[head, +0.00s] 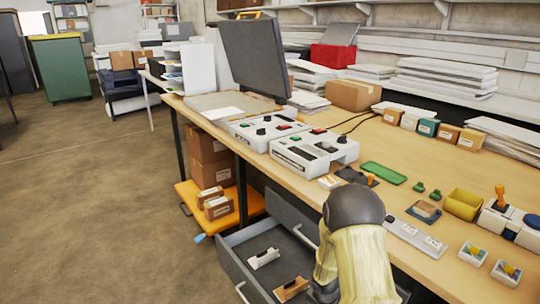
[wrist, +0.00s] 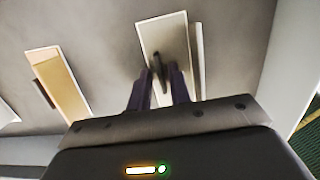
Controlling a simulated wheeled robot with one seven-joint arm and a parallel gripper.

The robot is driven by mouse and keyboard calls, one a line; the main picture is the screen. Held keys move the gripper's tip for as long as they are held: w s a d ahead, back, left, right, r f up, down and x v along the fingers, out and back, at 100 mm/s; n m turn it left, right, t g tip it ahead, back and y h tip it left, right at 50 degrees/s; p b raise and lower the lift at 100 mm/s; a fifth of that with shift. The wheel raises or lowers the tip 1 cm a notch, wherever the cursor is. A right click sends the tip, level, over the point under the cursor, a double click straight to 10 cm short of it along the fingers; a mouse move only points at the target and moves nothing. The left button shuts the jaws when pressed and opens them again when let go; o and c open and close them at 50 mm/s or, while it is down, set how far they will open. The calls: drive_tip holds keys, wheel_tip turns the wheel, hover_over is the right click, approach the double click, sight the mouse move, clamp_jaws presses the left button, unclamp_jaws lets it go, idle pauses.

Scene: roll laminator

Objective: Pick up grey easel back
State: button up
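The grey easel back is a pale grey flat panel (wrist: 177,32) with a dark upright fin (wrist: 157,43), lying in the open drawer. It shows in the wrist view; in the head view my arm seems to hide it. My gripper (wrist: 161,72) is just over the panel, with its two dark fingers apart on either side of the fin. A small gap seems to show between fin and fingers; contact depth is hard to judge. In the head view my arm reaches down into the drawer and its fingers are hidden.
The drawer (head: 238,268) also holds a tan easel back (wrist: 63,85), also seen in the head view (head: 291,289), and a white one (head: 264,258) farther left. Drawer walls stand close around my gripper. The bench above (head: 300,187) carries the laminator consoles (head: 313,152) and small parts.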

clamp_jaws()
wheel_tip(320, 180, up, 2)
drive_tip(key=shift+w+r+p, duration=0.1)
drive_tip(key=shift+r+p, duration=0.1)
drive_tip(key=shift+p, duration=1)
drive_tip(key=shift+d+r+p, duration=0.1)
drive_tip(key=shift+r+p, duration=0.5)
drive_tip(key=shift+r, duration=0.1)
drive_tip(key=r+p, duration=0.2)
drive_tip(key=shift+s+r+p, duration=0.25)
drive_tip(key=shift+r+p, duration=0.05)
drive_tip(key=shift+r, duration=0.05)
wheel_tip(320, 180, up, 7)
drive_tip(key=p, duration=0.6)
drive_tip(key=shift+f, duration=0.2)
drive_tip(key=shift+w, duration=0.1)
